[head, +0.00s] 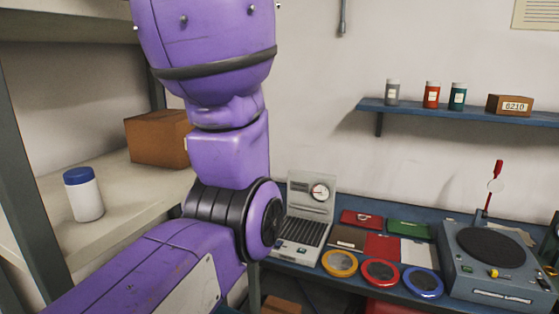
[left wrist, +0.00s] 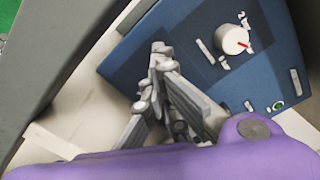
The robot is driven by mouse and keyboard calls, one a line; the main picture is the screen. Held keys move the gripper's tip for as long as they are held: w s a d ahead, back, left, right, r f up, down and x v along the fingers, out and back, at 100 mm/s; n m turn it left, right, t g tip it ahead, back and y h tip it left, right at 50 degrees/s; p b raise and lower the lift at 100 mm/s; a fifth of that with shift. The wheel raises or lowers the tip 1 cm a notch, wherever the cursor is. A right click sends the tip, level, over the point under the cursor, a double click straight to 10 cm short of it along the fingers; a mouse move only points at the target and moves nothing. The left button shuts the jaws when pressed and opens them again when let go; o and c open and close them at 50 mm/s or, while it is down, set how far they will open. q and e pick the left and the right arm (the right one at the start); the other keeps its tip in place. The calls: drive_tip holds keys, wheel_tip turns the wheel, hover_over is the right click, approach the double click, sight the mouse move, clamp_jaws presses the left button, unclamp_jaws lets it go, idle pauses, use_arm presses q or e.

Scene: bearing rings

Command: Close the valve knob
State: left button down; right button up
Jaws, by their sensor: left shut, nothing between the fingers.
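A round white knob (left wrist: 233,40) with a red pointer mark sits on a dark blue panel (left wrist: 125,68) in the left wrist view. White marks surround the knob. The red mark points toward the right of that picture. My left gripper (left wrist: 158,52) is shut and empty. In the picture its fingertips are to the left of the knob, with a gap between them. I cannot tell its height above the panel. The head view shows my purple arm, but neither gripper, and I cannot make out this knob there.
A small green-ringed button (left wrist: 277,106) is on the same panel. In the head view, a blue bench (head: 345,204) holds a gauge case (head: 308,215), coloured rings and a grey turntable machine (head: 490,262). A beige shelf (head: 120,205) at left holds a box (head: 157,138) and a jar (head: 84,198).

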use_arm(q)
drive_tip(key=shift+a+f, duration=0.15)
drive_tip(key=shift+f, duration=0.25)
use_arm(e)
drive_tip(key=shift+w+r, duration=0.35)
use_arm(q)
drive_tip(key=shift+f+p, duration=0.2)
drive_tip(key=shift+p, duration=0.2)
use_arm(e)
drive_tip(key=shift+w, duration=0.1)
use_arm(q)
drive_tip(key=shift+s+f, duration=0.1)
drive_tip(key=shift+f, duration=0.25)
drive_tip(key=shift+a, duration=0.1)
use_arm(e)
drive_tip(key=shift+a+f, duration=0.1)
drive_tip(key=shift+a, duration=0.05)
use_arm(q)
drive_tip(key=shift+s+r, duration=0.1)
drive_tip(key=shift+s, duration=0.2)
use_arm(e)
drive_tip(key=shift+d, duration=0.2)
